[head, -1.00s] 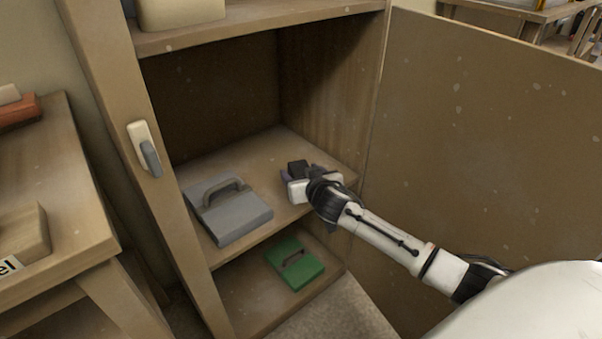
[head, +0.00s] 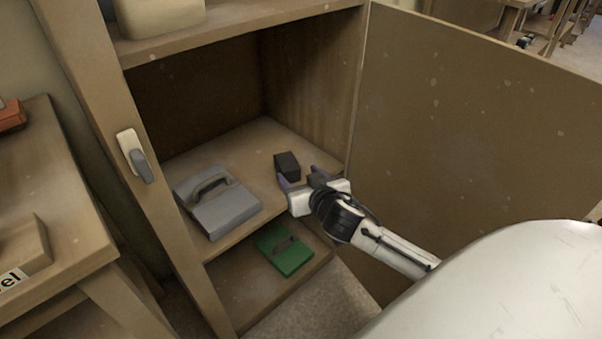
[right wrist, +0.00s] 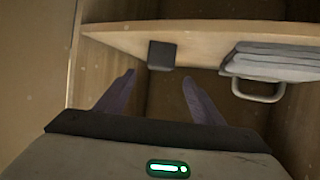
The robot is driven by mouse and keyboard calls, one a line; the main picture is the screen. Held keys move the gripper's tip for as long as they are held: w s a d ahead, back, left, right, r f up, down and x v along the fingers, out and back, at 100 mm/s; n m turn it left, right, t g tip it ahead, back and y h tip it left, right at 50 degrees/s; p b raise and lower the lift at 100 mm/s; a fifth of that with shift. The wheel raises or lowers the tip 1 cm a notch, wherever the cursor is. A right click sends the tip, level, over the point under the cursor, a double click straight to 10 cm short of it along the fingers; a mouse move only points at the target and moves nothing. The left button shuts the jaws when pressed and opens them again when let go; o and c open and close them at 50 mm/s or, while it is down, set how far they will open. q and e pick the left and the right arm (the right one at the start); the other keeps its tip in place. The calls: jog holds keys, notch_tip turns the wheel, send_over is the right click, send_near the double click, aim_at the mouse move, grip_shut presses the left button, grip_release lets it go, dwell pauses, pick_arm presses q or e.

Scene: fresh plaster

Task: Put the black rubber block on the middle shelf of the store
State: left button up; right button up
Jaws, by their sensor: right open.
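The black rubber block (head: 287,165) stands on the middle shelf (head: 262,146) of the store, toward its right side. It also shows in the right wrist view (right wrist: 161,55), near the shelf's edge. My right gripper (head: 299,181) is open and empty just in front of the block, apart from it. In the right wrist view its two fingers (right wrist: 152,92) are spread, with a gap between their tips and the block. My left gripper is not in view.
A grey float with a handle (head: 225,212) lies left of the block on the same shelf. A green float (head: 285,252) lies on the shelf below. The open door (head: 470,140) stands to the right. A workbench (head: 60,200) is at the left.

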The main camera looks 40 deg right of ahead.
jog(key=s+a+f+n+g+y, duration=0.1)
jog(key=s+a+f, duration=0.4)
jog(key=s+a, duration=0.6)
jog(key=s+a+f+n+g+y, duration=0.2)
jog(key=s+a+f+n+y, duration=0.2)
jog(key=s+a, duration=0.8)
jog(key=s+f+y, duration=0.1)
jog(key=y, duration=0.1)
jog(key=shift+f+y, duration=0.25)
jog(key=shift+y, duration=0.05)
jog(key=shift+a, duration=0.1)
